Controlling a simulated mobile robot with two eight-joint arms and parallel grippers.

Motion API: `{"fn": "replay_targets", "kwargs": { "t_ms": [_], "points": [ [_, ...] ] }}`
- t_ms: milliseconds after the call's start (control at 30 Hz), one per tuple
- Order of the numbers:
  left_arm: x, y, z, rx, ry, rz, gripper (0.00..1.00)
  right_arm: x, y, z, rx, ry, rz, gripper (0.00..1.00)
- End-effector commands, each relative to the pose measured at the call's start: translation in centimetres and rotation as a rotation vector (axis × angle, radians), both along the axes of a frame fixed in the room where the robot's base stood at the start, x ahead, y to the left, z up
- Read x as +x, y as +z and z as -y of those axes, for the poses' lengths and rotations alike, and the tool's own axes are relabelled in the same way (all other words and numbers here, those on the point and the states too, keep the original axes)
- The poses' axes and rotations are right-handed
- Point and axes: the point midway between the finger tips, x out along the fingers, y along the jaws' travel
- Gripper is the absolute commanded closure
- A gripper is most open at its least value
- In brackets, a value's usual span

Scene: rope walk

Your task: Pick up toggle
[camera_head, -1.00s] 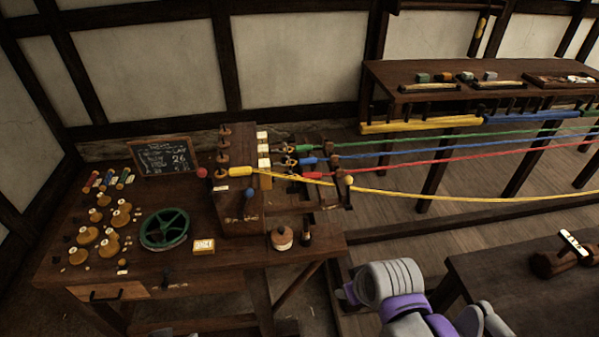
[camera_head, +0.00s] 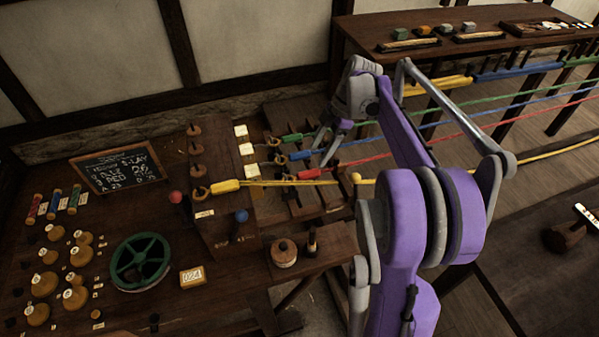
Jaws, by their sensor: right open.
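Short coloured toggle-like pieces sit at the rope ends by the dark bench frame: green (camera_head: 292,138), blue (camera_head: 300,155), red (camera_head: 309,174) and yellow (camera_head: 225,187). I cannot tell which one the task's toggle is. My right gripper (camera_head: 322,152) is open, its fingers pointing down over the ropes just right of the green and blue pieces. It looks empty; whether it touches a rope cannot be told. My right arm hides part of the ropes behind it. My left gripper is not in view.
The left bench holds a chalkboard (camera_head: 119,167), a green wheel (camera_head: 140,262), several wooden pegs, a number card (camera_head: 192,277) and a round wooden knob (camera_head: 284,252). A back table (camera_head: 440,25) carries small blocks. Taut ropes cross to the right.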

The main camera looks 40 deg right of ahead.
Motion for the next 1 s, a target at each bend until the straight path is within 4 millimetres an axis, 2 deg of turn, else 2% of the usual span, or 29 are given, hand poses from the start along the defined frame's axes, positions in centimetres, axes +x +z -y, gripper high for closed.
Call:
{"fn": "replay_targets", "kwargs": {
  "t_ms": [100,333,600,900,1000],
  "points": [
    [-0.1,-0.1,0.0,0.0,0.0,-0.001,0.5,0.2,-1.7,-0.7,-0.001,-0.001,-0.001,0.33],
    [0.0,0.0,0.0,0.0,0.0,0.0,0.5,0.4,-3.3,-1.5,-0.001,0.0,0.001,0.33],
    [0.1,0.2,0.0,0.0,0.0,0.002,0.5,0.8,-6.7,-3.0,-0.001,-0.001,0.0,0.33],
    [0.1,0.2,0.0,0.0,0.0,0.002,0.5,0.8,-7.2,-3.2,-0.002,-0.004,0.0,0.33],
    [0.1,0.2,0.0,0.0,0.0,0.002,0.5,0.8,-7.2,-3.2,-0.002,-0.003,-0.001,0.51]
  ]
}}
